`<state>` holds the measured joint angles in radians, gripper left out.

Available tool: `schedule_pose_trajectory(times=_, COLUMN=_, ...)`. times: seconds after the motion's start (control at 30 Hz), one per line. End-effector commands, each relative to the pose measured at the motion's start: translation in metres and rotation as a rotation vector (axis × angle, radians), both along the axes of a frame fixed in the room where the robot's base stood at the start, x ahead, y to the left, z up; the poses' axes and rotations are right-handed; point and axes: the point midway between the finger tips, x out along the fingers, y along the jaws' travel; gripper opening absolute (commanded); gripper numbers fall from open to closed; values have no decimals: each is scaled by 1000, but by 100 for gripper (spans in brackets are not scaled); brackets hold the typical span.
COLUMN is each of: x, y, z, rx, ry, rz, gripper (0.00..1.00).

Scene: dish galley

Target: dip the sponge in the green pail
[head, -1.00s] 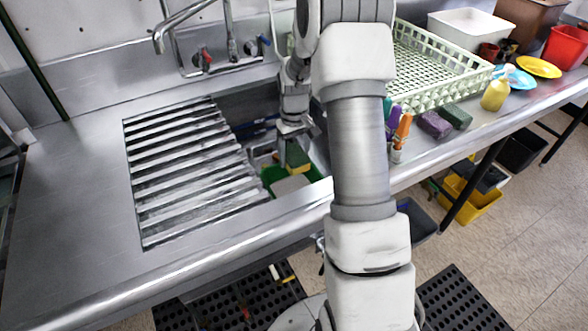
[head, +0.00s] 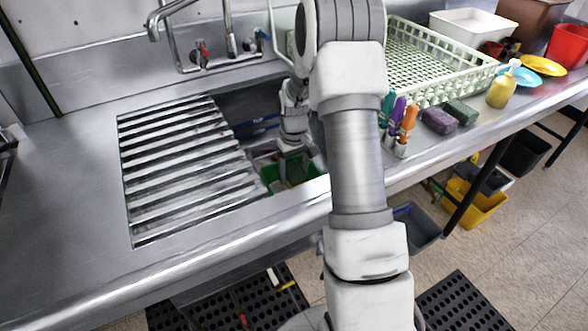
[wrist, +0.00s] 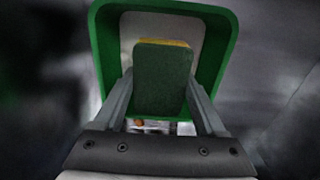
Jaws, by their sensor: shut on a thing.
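My gripper (wrist: 160,88) is shut on a dark green sponge with a yellow layer (wrist: 163,80), held between its two fingers in the wrist view. The green pail (wrist: 229,50) lies beyond and around the sponge in that view, its inside pale grey. In the head view the green pail (head: 268,173) stands in the sink well, right of the slatted drainboard. My gripper (head: 290,176) points down into its opening. The sponge is hard to make out there, low among the fingers and pail. I cannot tell whether it touches the pale contents.
A slatted drainboard (head: 185,165) covers the left of the sink. The faucet (head: 225,50) rises behind. To the right are a pale green dish rack (head: 440,62), a purple sponge (head: 439,120), another dark green sponge (head: 462,112), bottles with coloured tops (head: 406,125) and a yellow soap bottle (head: 501,90).

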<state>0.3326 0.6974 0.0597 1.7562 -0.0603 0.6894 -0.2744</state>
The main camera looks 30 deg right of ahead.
Motion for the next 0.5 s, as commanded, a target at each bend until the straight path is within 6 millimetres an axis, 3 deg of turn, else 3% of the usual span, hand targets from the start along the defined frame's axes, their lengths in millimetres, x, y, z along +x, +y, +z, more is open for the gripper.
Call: schedule_pose_trajectory(times=0.5, x=0, y=0, z=-50, rx=0, ry=1, rz=0, gripper=28)
